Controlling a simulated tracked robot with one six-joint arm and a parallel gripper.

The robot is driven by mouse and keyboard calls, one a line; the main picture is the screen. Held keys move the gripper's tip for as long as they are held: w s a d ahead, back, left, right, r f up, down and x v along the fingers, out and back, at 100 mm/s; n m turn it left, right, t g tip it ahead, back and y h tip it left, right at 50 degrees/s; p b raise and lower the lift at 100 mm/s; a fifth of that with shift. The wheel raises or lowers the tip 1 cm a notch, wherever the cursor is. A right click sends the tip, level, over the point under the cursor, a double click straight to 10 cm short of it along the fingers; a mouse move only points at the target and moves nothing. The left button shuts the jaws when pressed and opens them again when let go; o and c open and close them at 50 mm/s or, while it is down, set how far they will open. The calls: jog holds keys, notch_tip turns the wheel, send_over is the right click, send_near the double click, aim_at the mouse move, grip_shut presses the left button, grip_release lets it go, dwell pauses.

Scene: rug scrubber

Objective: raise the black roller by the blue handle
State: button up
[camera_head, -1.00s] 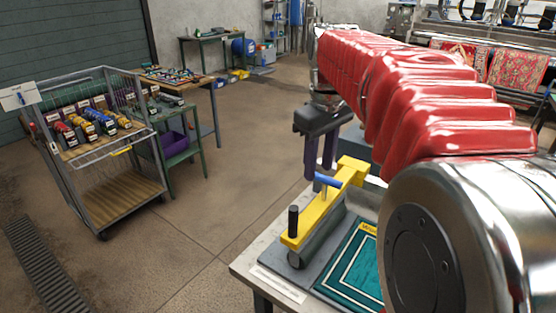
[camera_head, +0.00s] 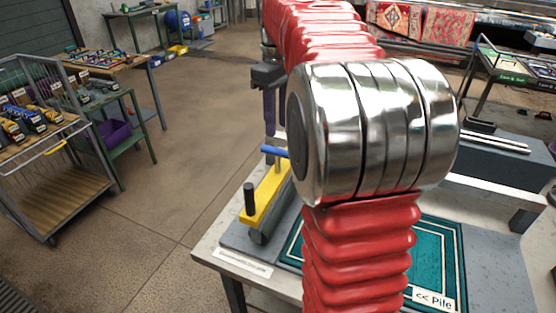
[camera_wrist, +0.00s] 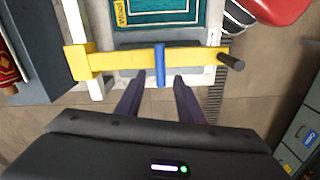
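The yellow bar (camera_head: 268,195) carries a short blue handle (camera_head: 274,152) and an upright black post (camera_head: 249,198). The dark roller (camera_head: 260,237) shows only partly under the bar, low over the grey board on the table. In the wrist view the blue handle (camera_wrist: 160,62) crosses the yellow bar (camera_wrist: 125,60) in the middle. My gripper (camera_wrist: 158,78) is open, its two purple fingers apart, with the handle's near end between the fingertips in the picture. In the head view my gripper (camera_head: 275,130) is just above the handle. I see no contact.
A teal rug (camera_head: 440,250) lies on the table (camera_head: 210,252), partly behind my arm. A wire cart (camera_head: 80,190) and a green bench (camera_head: 140,155) stand at the left. The floor between cart and table is clear.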

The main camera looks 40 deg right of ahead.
aim_at(277, 151)
notch_tip(277, 151, down, 13)
jog(key=shift+r, duration=0.15)
dwell(0.4)
grip_shut()
dwell(0.4)
